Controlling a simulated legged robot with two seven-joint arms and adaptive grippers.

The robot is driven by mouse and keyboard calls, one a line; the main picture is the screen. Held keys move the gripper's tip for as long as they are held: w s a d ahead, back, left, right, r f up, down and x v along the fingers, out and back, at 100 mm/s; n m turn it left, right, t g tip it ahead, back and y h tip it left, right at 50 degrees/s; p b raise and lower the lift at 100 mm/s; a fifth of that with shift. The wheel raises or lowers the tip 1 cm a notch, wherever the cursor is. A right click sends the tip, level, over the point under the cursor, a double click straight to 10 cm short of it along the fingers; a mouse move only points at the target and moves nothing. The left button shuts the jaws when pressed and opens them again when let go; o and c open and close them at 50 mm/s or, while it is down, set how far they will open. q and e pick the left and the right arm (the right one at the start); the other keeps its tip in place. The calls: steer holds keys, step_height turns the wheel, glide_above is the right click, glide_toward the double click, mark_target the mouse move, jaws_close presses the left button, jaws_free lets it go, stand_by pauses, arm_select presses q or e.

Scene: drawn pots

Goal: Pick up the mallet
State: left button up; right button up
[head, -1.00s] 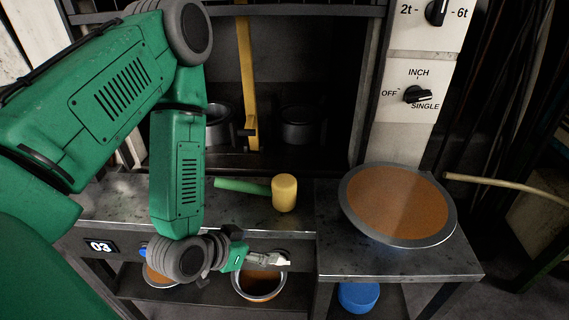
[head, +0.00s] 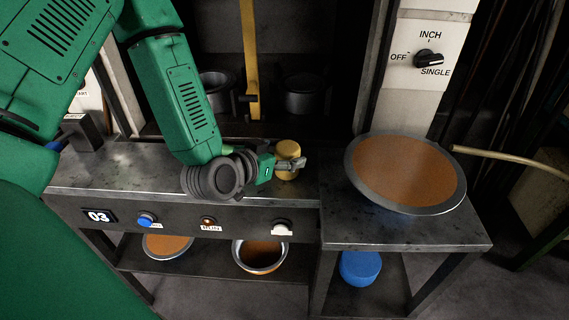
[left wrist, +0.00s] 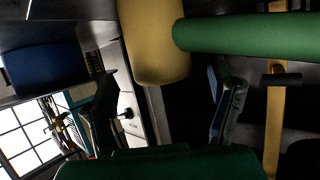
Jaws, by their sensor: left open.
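The mallet has a yellow head (head: 288,147) and a green handle, and it lies on the grey metal bench (head: 120,167). In the head view my left gripper (head: 291,164) is in front of the mallet head and covers part of it; most of the handle is hidden behind my arm. In the left wrist view the yellow head (left wrist: 152,42) and green handle (left wrist: 245,35) are close, beyond the open fingers (left wrist: 165,100). The fingers are apart with nothing held between them. My right gripper is not in view.
A wide pan with brown contents (head: 410,170) sits on the side table at the right. A blue container (head: 360,267) and a brown-filled bowl (head: 260,256) are below. A yellow upright bar (head: 250,60) and dark pots (head: 304,93) stand behind the bench.

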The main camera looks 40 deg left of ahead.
arm_select(q)
steer(key=shift+w+a+f, duration=0.15)
steer(key=shift+w+a, duration=0.05)
steer(key=shift+w, duration=0.05)
steer(key=x, duration=0.4)
steer(key=shift+w+f, duration=0.15)
steer(key=shift+w+d, duration=0.25)
steer(key=shift+a, duration=0.2)
steer(key=c, duration=1.6)
